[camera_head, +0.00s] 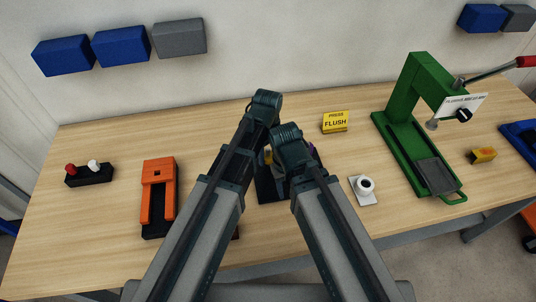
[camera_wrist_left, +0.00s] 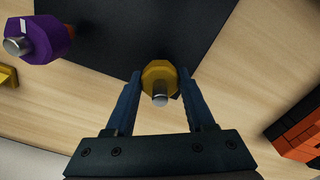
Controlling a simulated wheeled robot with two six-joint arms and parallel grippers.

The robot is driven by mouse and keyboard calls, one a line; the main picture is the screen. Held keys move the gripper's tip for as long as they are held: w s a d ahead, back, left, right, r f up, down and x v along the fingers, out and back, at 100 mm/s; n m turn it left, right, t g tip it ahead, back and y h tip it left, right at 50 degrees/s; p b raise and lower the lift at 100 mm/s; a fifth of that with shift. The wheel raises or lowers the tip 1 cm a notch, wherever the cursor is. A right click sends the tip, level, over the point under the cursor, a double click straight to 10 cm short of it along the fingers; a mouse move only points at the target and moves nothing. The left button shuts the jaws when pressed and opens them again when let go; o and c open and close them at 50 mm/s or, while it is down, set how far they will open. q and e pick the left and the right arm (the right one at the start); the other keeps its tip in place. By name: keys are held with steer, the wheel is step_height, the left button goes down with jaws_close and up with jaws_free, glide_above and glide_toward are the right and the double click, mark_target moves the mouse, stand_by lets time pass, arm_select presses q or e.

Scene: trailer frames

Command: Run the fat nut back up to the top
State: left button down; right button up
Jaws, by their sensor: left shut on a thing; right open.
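A yellow nut (camera_wrist_left: 158,76) sits around a steel rod whose bare end sticks out past it, in the left wrist view. My left gripper (camera_wrist_left: 161,73) is shut on this nut. A purple nut (camera_wrist_left: 50,40) on another steel rod stands at upper left and looks wider. Both are over a black plate (camera_wrist_left: 140,30); its edge also shows in the head view (camera_head: 268,190). There my left wrist (camera_head: 264,105) and right gripper (camera_head: 291,150) mostly hide the nuts. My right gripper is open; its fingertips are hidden.
An orange block fixture (camera_head: 158,185) stands to the left and a green press (camera_head: 415,130) to the right.

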arm_select(q)
steer(key=n, duration=0.5)
steer(key=shift+s+n, duration=0.1)
steer(key=shift+n, duration=0.3)
steer(key=n, duration=1)
steer(key=shift+n, duration=0.4)
steer(key=n, duration=0.4)
steer(key=shift+n, duration=0.4)
steer(key=shift+c, duration=1.3)
jaws_free()
steer(key=shift+r, duration=0.15)
arm_select(e)
steer(key=shift+r, duration=0.15)
